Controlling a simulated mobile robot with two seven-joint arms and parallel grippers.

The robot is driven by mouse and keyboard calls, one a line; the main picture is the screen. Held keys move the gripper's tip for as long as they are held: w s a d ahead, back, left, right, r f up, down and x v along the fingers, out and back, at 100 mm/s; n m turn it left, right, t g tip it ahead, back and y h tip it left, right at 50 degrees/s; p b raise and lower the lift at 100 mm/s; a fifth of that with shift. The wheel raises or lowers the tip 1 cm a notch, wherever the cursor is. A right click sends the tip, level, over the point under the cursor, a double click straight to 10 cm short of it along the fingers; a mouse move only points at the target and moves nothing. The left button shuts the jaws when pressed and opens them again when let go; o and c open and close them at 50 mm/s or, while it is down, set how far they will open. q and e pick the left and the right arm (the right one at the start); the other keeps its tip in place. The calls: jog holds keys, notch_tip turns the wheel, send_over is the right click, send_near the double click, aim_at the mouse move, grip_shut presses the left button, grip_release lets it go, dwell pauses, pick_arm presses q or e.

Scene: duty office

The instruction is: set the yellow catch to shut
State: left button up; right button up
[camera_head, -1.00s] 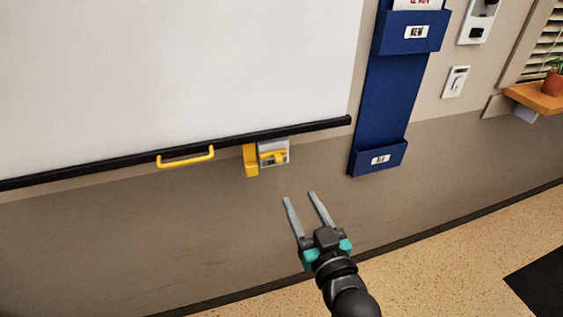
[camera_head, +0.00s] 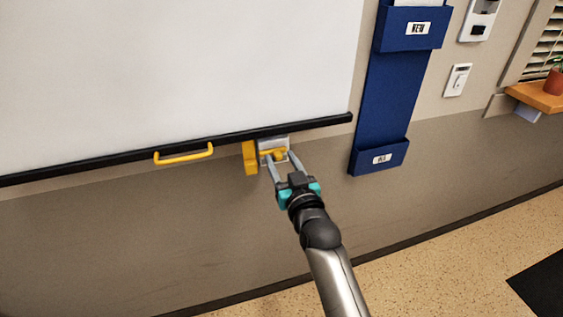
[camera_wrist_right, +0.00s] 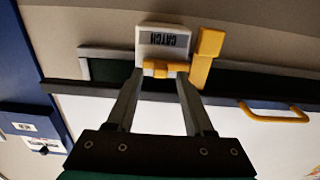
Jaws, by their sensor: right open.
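The yellow catch (camera_head: 279,153) is a small lever on a pale plate (camera_head: 266,145) under the lower edge of the white screen. In the right wrist view the catch (camera_wrist_right: 160,69) lies crosswise on the plate (camera_wrist_right: 163,40), which is marked CATCH. It points toward a yellow block (camera_wrist_right: 206,58) beside the plate; whether they touch I cannot tell. My right gripper (camera_head: 281,157) is open, with its fingertips at the catch, one on each side of its middle part. Contact is not clear. My left gripper is not in view.
The screen (camera_head: 180,70) has a black bottom bar (camera_head: 90,165) with a yellow handle (camera_head: 184,155) left of the catch. A blue wall rack (camera_head: 388,100) hangs to the right. The wall below the bar is clear.

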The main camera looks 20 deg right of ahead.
jog(key=shift+w, duration=0.2)
grip_shut()
dwell(0.4)
dwell(1.0)
